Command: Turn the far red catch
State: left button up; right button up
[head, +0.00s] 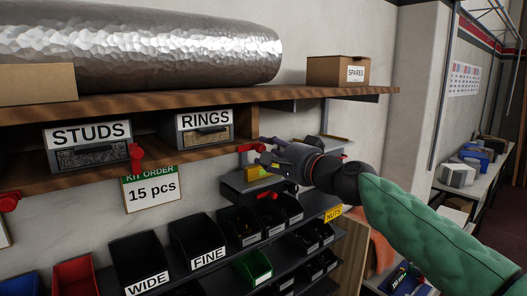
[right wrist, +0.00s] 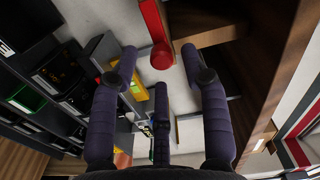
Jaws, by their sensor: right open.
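The far red catch (head: 249,148) sits on the wooden shelf front, just right of the RINGS drawer (head: 205,131). In the head view its visible part lies roughly level. In the right wrist view the red catch (right wrist: 154,28) is a bar with a round end, beyond the fingers. My right gripper (head: 265,150) is open and empty, close to the right end of the catch. In the right wrist view the gripper (right wrist: 160,54) has its fingers spread with the catch's round end ahead between their tips. I cannot tell whether they touch. My left gripper is not in view.
Another red catch (head: 137,157) hangs down beside the STUDS drawer (head: 88,144), and a third (head: 9,202) is at the far left. Black bins (head: 196,238) stand below. A SPARES box (head: 338,71) and a metallic roll (head: 140,45) lie on the shelf above.

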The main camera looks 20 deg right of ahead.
jog(key=v, duration=0.9)
